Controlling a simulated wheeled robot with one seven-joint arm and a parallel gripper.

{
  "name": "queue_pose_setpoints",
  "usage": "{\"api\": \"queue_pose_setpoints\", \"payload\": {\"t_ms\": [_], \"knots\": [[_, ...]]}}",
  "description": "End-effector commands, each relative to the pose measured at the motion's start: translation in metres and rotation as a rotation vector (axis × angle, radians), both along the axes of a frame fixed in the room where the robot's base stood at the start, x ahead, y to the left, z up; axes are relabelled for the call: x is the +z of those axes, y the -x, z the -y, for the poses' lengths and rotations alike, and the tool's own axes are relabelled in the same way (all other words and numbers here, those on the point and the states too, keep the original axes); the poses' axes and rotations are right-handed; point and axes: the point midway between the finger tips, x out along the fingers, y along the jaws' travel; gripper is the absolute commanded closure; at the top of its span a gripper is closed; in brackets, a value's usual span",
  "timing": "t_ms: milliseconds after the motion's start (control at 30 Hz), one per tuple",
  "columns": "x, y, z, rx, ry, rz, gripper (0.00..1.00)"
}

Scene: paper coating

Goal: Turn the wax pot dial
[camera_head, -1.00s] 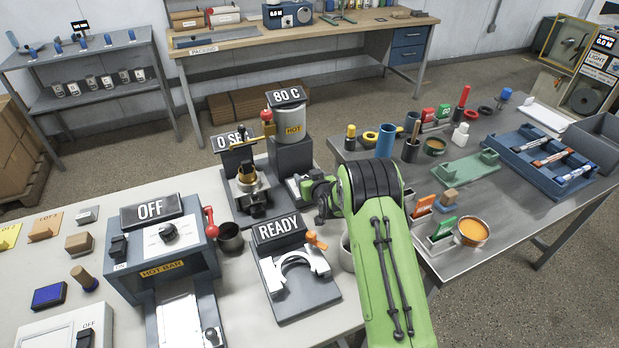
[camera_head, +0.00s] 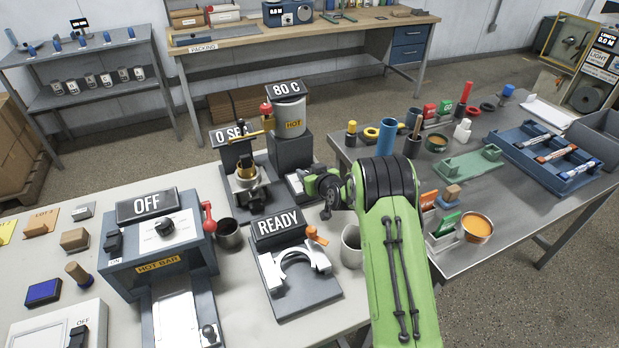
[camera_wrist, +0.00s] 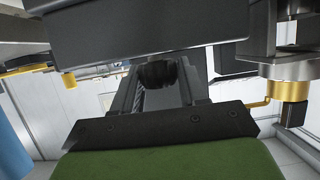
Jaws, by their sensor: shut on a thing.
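The wax pot (camera_head: 287,122) is a pale cylinder with a "HOT" label and an "80 C" sign (camera_head: 286,88), standing on a dark block (camera_head: 291,154). My gripper (camera_head: 299,184) is low at the front of that block, at the end of my green arm. In the wrist view, a dark ribbed round knob, the dial (camera_wrist: 157,73), sits between the fingers of my gripper (camera_wrist: 157,88), under the dark body above. My gripper is shut on it. In the head view the dial is hidden, and any mark on it cannot be made out.
A stand with a timer sign (camera_head: 231,134) is left of the pot. The "READY" fixture (camera_head: 300,284) stands in front, with a light cup (camera_head: 351,247) beside it. A dark metal cup (camera_head: 229,234) is near the hot bar (camera_head: 157,255). A second table (camera_head: 500,222) is at right.

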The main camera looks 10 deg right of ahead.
Motion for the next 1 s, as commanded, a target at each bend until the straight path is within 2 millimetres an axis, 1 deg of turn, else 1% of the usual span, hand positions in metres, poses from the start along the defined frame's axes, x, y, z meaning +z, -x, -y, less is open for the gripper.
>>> {"api": "queue_pose_setpoints", "payload": {"t_ms": [33,200,600,1000], "knots": [[-0.0052,-0.0013,0.0030,0.028,0.001,0.007,0.88],[-0.0066,-0.0016,0.0036,0.171,0.001,0.010,0.88],[-0.0004,-0.0012,0.0029,0.528,0.000,0.007,0.88],[0.0006,-0.0011,0.0017,0.690,-0.001,0.004,0.88]]}}
